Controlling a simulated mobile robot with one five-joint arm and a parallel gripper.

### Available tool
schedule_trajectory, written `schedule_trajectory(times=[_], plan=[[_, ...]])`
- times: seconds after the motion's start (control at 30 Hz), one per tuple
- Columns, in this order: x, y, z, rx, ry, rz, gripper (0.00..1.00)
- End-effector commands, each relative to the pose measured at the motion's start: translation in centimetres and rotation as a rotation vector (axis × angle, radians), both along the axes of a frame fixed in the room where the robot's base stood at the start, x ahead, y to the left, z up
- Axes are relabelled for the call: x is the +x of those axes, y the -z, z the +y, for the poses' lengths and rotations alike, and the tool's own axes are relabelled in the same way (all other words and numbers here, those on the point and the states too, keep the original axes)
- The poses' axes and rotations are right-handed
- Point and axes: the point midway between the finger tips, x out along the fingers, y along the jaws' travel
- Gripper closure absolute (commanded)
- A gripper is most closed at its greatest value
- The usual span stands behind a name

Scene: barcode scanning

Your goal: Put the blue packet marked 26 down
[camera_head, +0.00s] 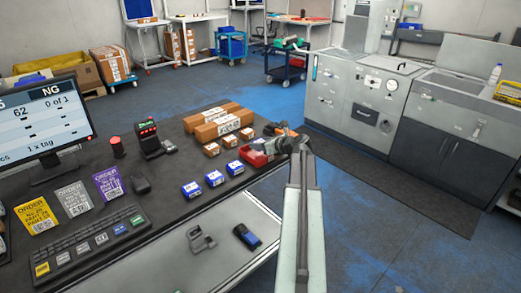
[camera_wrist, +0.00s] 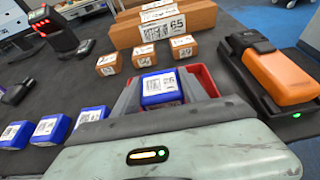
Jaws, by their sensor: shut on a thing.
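My gripper (camera_head: 284,143) is at the table's right end in the head view. In the wrist view my gripper (camera_wrist: 164,92) is shut on a blue packet (camera_wrist: 163,85) with a white label on top; its number looks like 26. The packet is upright between the jaws, just over or inside a red tray (camera_wrist: 201,78). I cannot tell whether it touches the tray floor. The red tray (camera_head: 257,158) shows beside my gripper in the head view, where I cannot make out the held packet.
Several blue packets (camera_head: 215,178) stand in a row left of the tray. Small brown boxes (camera_head: 229,141) and long cartons (camera_head: 212,124) lie behind. An orange and black device (camera_wrist: 280,75) is close on the right. A scanner (camera_head: 148,139) and keyboard (camera_head: 90,246) are farther left.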

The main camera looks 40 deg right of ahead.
Motion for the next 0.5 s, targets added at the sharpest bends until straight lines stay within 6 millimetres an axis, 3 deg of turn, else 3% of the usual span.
schedule_trajectory(times=[0.03,0.2,0.5], plan=[[0.2,0.1,-1.0,0.000,0.002,-0.001,0.97],[-0.5,3.9,-1.5,0.000,0.013,0.000,0.97],[-0.7,3.6,-1.7,0.001,0.017,0.000,0.97]])
